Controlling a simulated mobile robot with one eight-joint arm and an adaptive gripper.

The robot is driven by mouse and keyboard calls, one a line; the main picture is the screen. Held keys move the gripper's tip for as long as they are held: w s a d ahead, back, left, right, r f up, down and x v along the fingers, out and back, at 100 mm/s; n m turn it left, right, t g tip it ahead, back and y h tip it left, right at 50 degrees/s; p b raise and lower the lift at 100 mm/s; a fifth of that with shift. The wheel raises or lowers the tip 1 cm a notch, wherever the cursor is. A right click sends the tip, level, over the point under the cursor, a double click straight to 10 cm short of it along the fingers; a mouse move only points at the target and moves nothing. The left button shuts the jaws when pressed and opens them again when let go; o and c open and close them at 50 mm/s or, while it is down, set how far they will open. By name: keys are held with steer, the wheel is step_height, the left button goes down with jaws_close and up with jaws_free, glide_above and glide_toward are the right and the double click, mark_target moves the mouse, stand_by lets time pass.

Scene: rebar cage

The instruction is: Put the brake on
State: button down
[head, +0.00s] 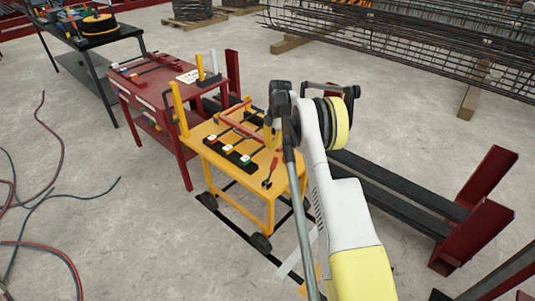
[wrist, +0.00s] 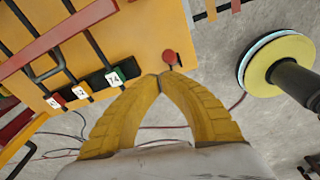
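The yellow cart (head: 258,207) stands on wheels in the middle of the head view, and its top (wrist: 140,30) fills the upper left of the wrist view. A small lever with a red knob (head: 274,163) and a dark base sits near the cart top's front right corner. In the wrist view its red knob (wrist: 170,57) is just beyond my fingertips, apparently apart from them. My gripper (wrist: 162,77) has its two yellow fingers meeting at the tips, with nothing seen between them. In the head view my gripper (head: 272,137) is over the cart, partly hidden by my arm.
Bent bars lie on the cart beside a black strip with numbered blocks (wrist: 97,82). A red table (head: 175,88) stands behind left. Dark beams on red supports (head: 485,222) lie to the right. Cables (head: 50,210) cross the floor at left.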

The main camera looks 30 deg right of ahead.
steer(key=shift+w+d+r+p, duration=0.25)
steer(key=shift+d+r+p, duration=0.05)
steer(key=shift+d+r, duration=0.8)
steer(key=s+a+r+m+t, duration=0.1)
steer(key=a+r+m, duration=0.1)
steer(key=a+r, duration=0.35)
steer(key=s+a+r+m, duration=0.2)
steer(key=r, duration=0.7)
steer(key=s+a+r+m+t+h, duration=0.15)
steer(key=s+a+r+m, duration=0.35)
steer(key=s+a+r, duration=0.5)
steer(key=s+a+r+m+t, duration=0.1)
steer(key=s+a+r+m, duration=0.15)
steer(key=s, duration=0.45)
steer(key=s+a+r+m+t, duration=0.1)
steer(key=s+a+r+m, duration=0.1)
steer(key=s+a+m, duration=0.3)
steer(key=s+a+f+m+t, duration=0.1)
steer(key=s+f, duration=0.2)
steer(key=s, duration=0.4)
steer(key=s+a+f+m+t, duration=0.1)
steer(key=s+a+f+m, duration=0.1)
steer(key=s, duration=0.5)
steer(key=shift+s+f, duration=0.15)
steer(key=shift+f, duration=0.3)
